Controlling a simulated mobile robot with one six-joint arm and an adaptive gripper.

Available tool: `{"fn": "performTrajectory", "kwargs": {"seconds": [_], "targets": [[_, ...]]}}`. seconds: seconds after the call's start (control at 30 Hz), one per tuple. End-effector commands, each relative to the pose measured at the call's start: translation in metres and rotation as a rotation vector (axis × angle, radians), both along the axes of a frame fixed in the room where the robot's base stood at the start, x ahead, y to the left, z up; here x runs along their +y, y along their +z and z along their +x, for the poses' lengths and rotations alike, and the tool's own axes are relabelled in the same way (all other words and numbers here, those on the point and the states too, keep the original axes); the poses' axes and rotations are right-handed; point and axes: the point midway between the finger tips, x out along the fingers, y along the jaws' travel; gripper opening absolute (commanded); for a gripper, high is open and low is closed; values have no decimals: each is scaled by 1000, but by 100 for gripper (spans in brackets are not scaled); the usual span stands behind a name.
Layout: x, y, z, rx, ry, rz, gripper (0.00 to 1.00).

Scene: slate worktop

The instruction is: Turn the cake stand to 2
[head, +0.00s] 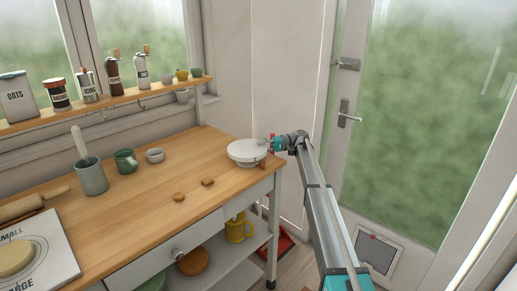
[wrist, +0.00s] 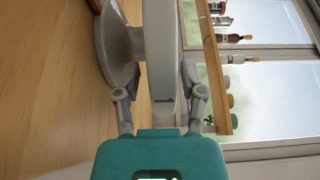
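The white cake stand (head: 247,149) stands upright at the right end of the wooden worktop, with a round plate on a foot. In the wrist view its plate rim (wrist: 162,60) runs up between the fingers, with its flared foot (wrist: 117,50) at the left. A short dark mark shows on the rim. My gripper (head: 272,143) is at the right side of the plate. In the wrist view its two fingers (wrist: 161,78) lie on opposite sides of the rim, close against it, and look shut on it. No number can be read on the stand.
Two small wooden pieces (head: 208,181) lie in front of the stand. A green mug (head: 125,161), a small bowl (head: 155,155) and a grey crock (head: 92,178) stand to the left. A shelf (head: 130,98) with jars and mills runs behind. The worktop's right edge is close to the stand.

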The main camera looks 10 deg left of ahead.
Motion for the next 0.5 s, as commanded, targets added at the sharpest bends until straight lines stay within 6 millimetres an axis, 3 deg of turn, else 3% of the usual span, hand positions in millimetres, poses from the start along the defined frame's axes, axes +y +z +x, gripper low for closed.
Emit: {"fn": "performTrajectory", "kwargs": {"seconds": [0.5], "targets": [[-2,-1,-1,2,-6,2,65]]}}
